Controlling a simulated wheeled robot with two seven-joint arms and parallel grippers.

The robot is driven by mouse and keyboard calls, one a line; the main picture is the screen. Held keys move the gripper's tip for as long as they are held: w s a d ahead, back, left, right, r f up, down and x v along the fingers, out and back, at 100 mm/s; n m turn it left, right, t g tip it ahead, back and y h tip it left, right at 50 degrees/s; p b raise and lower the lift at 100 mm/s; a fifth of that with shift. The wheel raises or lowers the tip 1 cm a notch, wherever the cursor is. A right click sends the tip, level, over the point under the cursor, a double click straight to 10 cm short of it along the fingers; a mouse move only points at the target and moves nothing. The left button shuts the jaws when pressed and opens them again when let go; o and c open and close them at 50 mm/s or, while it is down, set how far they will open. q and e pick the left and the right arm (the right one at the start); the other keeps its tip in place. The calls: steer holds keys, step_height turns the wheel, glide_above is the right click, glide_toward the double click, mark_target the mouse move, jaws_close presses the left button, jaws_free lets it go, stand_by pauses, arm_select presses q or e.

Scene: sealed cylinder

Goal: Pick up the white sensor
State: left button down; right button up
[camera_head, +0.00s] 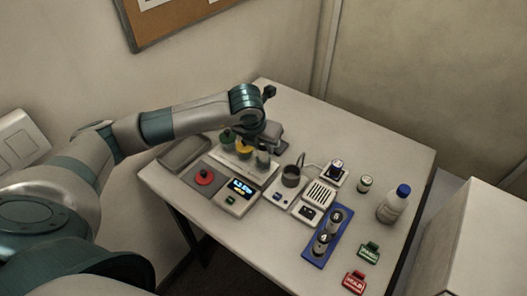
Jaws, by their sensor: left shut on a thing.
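My left arm reaches in from the left, and my left gripper (265,142) is over the right end of a pale rack (245,170). A green piece (226,137), a yellow piece (243,148) and a pale grey-looking piece (263,158) stand in a row there. The pale piece, which I take as the white sensor, is directly under my gripper. The gripper is shut on it; the fingers and its upper part are small and partly hidden. I cannot tell whether it is lifted clear of the rack. My right gripper is not in view.
In front are a red button (204,177) and a lit display box (238,195).

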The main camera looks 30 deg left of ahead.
arm_select(q)
steer(key=shift+r, duration=0.15)
steer(key=shift+r+b, duration=0.6)
steer(key=shift+b, duration=0.05)
step_height(320, 180, up, 2)
steer(key=shift+w+r+b, duration=0.1)
steer(key=shift+r+b, duration=0.1)
steer(key=shift+b, duration=0.65)
steer(key=s+d+r+b, duration=0.2)
steer(key=d+r, duration=0.5)
steer(key=d, duration=0.4)
steer(key=shift+s+d+b, duration=0.2)
steer(key=shift+b, duration=0.65)
steer(key=shift+d, duration=0.1)
